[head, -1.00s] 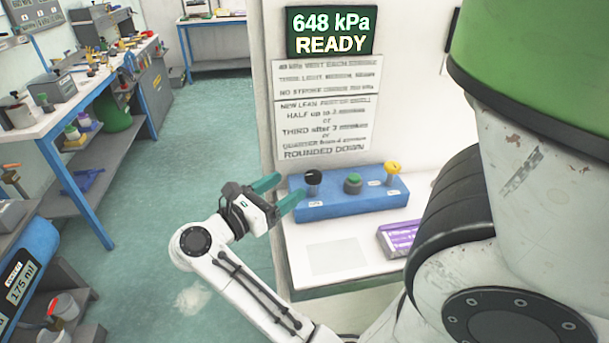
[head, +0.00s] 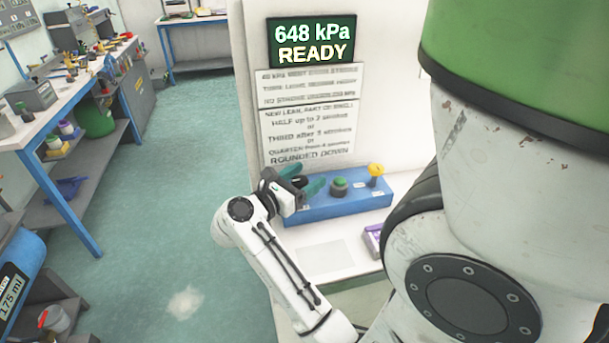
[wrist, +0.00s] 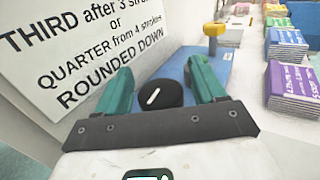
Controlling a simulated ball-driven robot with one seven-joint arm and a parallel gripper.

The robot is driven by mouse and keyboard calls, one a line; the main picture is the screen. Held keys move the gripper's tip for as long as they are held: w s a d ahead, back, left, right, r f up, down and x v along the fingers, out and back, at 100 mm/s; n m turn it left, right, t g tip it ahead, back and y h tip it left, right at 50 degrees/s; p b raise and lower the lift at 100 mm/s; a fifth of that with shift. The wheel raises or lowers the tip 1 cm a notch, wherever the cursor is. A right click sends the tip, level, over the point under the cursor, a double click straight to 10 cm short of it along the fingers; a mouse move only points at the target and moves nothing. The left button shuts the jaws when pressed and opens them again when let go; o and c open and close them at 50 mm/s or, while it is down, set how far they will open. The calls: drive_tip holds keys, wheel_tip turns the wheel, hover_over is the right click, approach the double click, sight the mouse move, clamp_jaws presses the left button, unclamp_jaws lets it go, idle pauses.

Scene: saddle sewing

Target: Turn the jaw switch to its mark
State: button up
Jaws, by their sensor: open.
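The black rotary knob (wrist: 158,96) with a white pointer line is at the left end of a blue control box (head: 335,207); I take it to be the jaw switch. Its line runs diagonally in the wrist view, and no mark beside it can be read. My gripper (head: 294,178) is open with teal fingers. In the wrist view my gripper (wrist: 160,72) has one finger on each side of the knob. Whether they touch it cannot be told. In the head view the fingers and wrist hide most of the knob.
A green button (head: 339,186) and a yellow knob (head: 376,174) are farther right on the box. A display (head: 312,42) reads 648 kPa READY above an instruction sign (head: 312,135). Purple pads (wrist: 288,83) and other coloured stacks lie right of the box.

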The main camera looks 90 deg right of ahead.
drive_tip(key=c, duration=1.1)
drive_tip(key=shift+o, duration=0.2)
